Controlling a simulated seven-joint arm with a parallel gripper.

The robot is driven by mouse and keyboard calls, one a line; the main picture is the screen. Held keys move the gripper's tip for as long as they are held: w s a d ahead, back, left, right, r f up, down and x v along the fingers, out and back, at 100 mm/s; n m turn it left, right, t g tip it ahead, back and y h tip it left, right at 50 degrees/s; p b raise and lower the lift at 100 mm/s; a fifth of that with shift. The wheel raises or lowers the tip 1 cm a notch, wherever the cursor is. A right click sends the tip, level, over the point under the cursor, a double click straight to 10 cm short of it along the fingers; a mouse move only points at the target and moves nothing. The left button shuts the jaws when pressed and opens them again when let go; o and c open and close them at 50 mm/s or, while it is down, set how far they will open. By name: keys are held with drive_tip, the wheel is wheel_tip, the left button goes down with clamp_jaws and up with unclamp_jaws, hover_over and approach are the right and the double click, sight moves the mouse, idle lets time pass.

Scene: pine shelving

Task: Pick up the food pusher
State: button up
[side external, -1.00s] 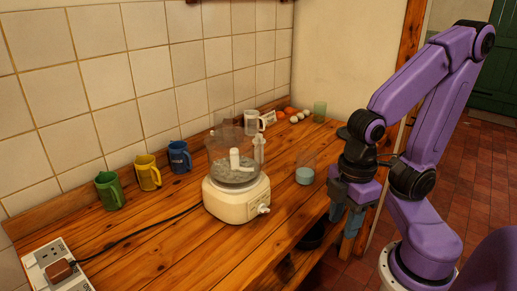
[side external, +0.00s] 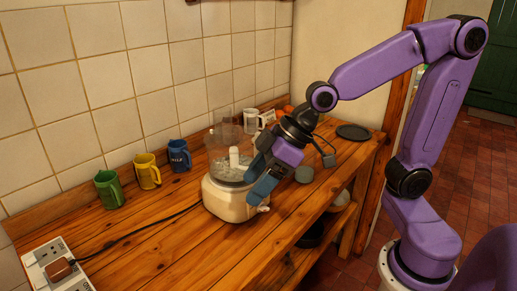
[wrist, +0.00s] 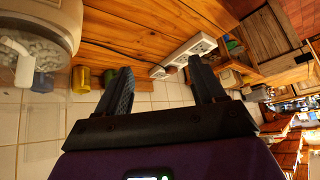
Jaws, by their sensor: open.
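The cream food processor (side external: 222,199) stands mid-counter, with a clear bowl (side external: 218,166) holding pale chunks and a white central post (side external: 234,158). In the wrist view the bowl (wrist: 45,58) is at the upper left, partly cut off. I cannot pick out the food pusher with certainty; the right side of the bowl is hidden behind my gripper. My gripper (side external: 255,184) is open and tilted down at the processor's right front, overlapping its edge in the picture; I cannot tell if it touches. In the wrist view my gripper (wrist: 160,66) has nothing between its fingers.
Green (side external: 108,190), yellow (side external: 147,171) and blue (side external: 180,156) mugs line the tiled wall. A power strip (side external: 58,262) with a cord lies front left.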

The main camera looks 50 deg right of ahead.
drive_tip(key=w+d+r+m+t, duration=0.25)
drive_tip(key=w+r, duration=0.25)
drive_tip(key=w, duration=0.3)
drive_tip(key=w+d+r+m+t, duration=0.15)
drive_tip(key=w+r+t, duration=0.25)
drive_tip(key=w, duration=0.4)
drive_tip(key=w+d+r+m+t+h, duration=0.1)
drive_tip(key=w+d+m+t+h, duration=0.2)
drive_tip(key=w+d, duration=0.4)
drive_tip(key=w+d+r+m+t+h, duration=0.1)
drive_tip(key=w+d+m+t+h, duration=0.3)
drive_tip(key=d, duration=0.5)
drive_tip(key=d+f+m+g+h, duration=0.25)
drive_tip(key=d+f+h, duration=0.25)
drive_tip(key=d+f, duration=0.55)
drive_tip(key=s+f+g, duration=0.3)
drive_tip(key=s+f, duration=0.7)
drive_tip(key=f, duration=0.4)
drive_tip(key=shift+m+y, duration=0.3)
drive_tip(key=shift+m, duration=0.15)
drive_tip(key=x, duration=1)
drive_tip(key=shift+d+f, duration=0.1)
drive_tip(key=shift+d, duration=0.3)
drive_tip(key=shift+x, duration=3.4)
drive_tip(key=shift+a, duration=0.1)
drive_tip(key=c, duration=1.1)
